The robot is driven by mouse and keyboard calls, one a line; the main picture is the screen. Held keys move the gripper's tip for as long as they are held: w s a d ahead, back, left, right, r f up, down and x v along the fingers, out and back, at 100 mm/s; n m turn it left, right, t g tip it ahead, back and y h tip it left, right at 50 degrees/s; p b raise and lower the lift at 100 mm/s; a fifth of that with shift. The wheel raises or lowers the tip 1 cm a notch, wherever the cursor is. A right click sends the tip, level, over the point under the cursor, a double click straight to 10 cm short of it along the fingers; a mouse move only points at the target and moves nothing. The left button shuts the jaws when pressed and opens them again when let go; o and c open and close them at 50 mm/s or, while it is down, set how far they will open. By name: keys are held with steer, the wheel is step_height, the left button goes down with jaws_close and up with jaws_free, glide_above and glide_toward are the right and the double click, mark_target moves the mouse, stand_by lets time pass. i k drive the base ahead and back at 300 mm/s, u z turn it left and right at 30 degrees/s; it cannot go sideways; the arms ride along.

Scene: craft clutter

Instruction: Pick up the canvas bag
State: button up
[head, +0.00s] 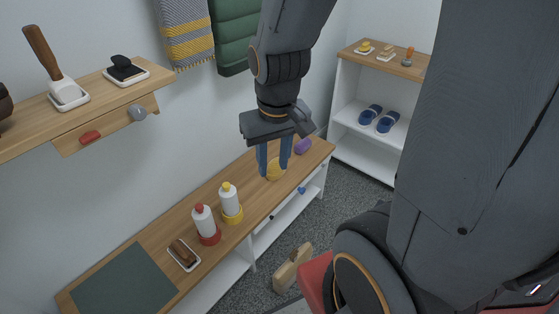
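A tan, boxy bag with a handle on top, which looks like the canvas bag (291,270), stands on the dark carpet in front of the low bench, at the bottom centre of the head view. My gripper (274,159) points down with its two blue fingers apart and nothing visible between them. It appears above the bench, up and slightly left of the bag in the picture, and well apart from it. My arm's nearer links cover the right side of the view, close to the bag.
The wooden bench (155,248) holds a red-capped bottle (203,222), a yellow-capped bottle (229,199), a brush on a dish (184,255), a yellow round thing (276,171) behind my fingers and a purple item (302,146). A wall shelf (28,126) juts out at left. A white shelf unit (353,102) stands behind.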

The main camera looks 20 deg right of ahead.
mark_target(283, 278)
steer(key=u, duration=0.65)
steer(key=k, duration=0.7)
steer(key=z, duration=0.8)
steer(key=i, duration=0.5)
steer(key=z, duration=0.5)
steer(key=k, duration=1.15)
steer(key=u, duration=0.3)
